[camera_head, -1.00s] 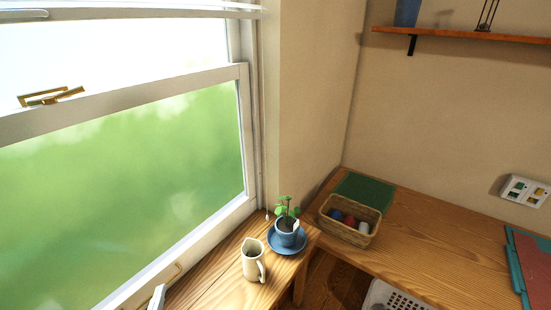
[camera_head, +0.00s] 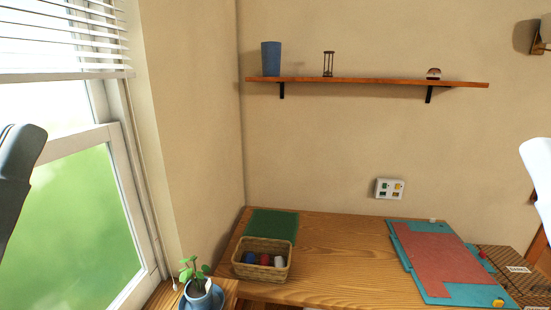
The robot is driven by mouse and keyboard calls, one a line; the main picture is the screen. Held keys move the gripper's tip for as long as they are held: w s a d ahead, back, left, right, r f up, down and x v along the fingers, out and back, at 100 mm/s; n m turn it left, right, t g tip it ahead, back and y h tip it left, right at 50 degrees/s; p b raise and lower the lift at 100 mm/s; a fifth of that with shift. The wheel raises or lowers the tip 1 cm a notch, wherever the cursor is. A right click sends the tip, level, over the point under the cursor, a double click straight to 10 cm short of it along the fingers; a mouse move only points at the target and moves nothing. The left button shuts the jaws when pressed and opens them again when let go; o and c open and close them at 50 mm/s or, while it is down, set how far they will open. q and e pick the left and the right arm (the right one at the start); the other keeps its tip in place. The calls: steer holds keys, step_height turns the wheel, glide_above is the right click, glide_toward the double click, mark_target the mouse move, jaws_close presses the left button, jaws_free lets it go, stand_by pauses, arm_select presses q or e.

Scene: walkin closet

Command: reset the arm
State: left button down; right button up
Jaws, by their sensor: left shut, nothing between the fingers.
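The task names my arm and no other object. A dark grey part of my left gripper (camera_head: 18,165) stands at the left edge in the head view, in front of the window. It is shut and empty, and touches nothing that I can see. Much of it is cut off by the picture edge. On the right edge a white part of my right arm (camera_head: 540,175) shows; its gripper is out of view.
A wooden desk (camera_head: 340,262) holds a wicker basket (camera_head: 262,272) of yarn-like balls, a green mat (camera_head: 272,225) and a red-and-teal mat (camera_head: 438,260). A potted plant (camera_head: 200,288) stands at lower left. A shelf (camera_head: 370,82) hangs above. The desk's middle is clear.

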arm_select(q)
step_height(320, 180, up, 23)
steer(key=p, duration=2.4)
steer(key=shift+w+m, duration=0.3)
steer(key=shift+m, duration=0.1)
steer(key=shift+a+r, duration=0.1)
steer(key=shift+r, duration=0.05)
